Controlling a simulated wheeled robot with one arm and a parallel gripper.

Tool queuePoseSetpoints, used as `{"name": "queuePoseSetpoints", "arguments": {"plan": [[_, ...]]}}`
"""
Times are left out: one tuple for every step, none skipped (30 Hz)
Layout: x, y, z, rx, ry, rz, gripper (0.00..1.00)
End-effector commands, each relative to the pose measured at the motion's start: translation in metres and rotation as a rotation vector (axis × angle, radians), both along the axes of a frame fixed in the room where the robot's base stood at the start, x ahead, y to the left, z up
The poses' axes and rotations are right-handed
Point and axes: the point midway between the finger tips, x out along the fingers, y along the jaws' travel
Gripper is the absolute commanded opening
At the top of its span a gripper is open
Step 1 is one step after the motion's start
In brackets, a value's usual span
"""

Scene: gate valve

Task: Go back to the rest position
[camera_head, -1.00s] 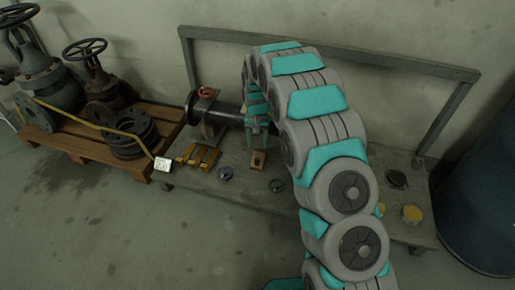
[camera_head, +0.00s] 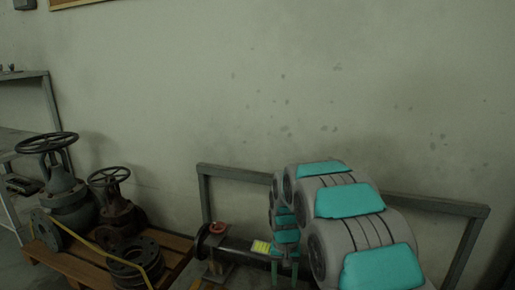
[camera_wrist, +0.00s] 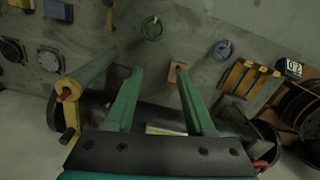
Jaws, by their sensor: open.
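My gripper (camera_head: 285,272) shows at the lower middle of the head view, in front of the dark pipe (camera_head: 240,247); its fingertips run near the bottom edge. In the wrist view my gripper (camera_wrist: 158,72) has its two green fingers apart with nothing between them. A small wooden block (camera_wrist: 176,74) lies on the bench beyond the right fingertip, apart from it as far as I can tell. A yellow label (camera_head: 261,247) shows beside the gripper.
The grey workbench (camera_wrist: 195,50) carries a green ring (camera_wrist: 152,28), a blue ring (camera_wrist: 222,50) and yellow bars (camera_wrist: 240,76). A metal frame (camera_head: 235,172) stands behind. Large valves (camera_head: 65,195) and flanges (camera_head: 135,265) stand on a pallet at left. The wall above is clear.

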Motion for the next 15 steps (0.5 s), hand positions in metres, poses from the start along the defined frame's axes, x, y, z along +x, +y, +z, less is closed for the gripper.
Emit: {"name": "queuePoseSetpoints", "arguments": {"plan": [[-0.014, -0.006, 0.020, 0.000, 0.003, 0.002, 0.55], [-0.022, -0.009, 0.028, -0.001, 0.005, 0.004, 0.55], [-0.033, -0.013, 0.039, -0.002, 0.008, 0.008, 0.55], [-0.041, -0.016, 0.047, -0.002, 0.011, 0.011, 0.55], [-0.049, -0.019, 0.055, -0.002, 0.012, 0.014, 0.55], [-0.061, -0.023, 0.065, -0.002, 0.018, 0.017, 0.55], [-0.070, -0.026, 0.072, -0.002, 0.022, 0.020, 0.55], [-0.079, -0.028, 0.080, -0.002, 0.023, 0.023, 0.55], [-0.090, -0.031, 0.089, -0.001, 0.026, 0.027, 0.55], [-0.100, -0.034, 0.095, 0.000, 0.031, 0.030, 0.55], [-0.110, -0.036, 0.101, 0.000, 0.035, 0.032, 0.55], [-0.123, -0.039, 0.110, 0.001, 0.040, 0.037, 0.55], [-0.132, -0.041, 0.116, 0.002, 0.044, 0.040, 0.55], [-0.141, -0.043, 0.122, 0.002, 0.046, 0.043, 0.55], [-0.155, -0.046, 0.129, 0.004, 0.051, 0.047, 0.55]]}}
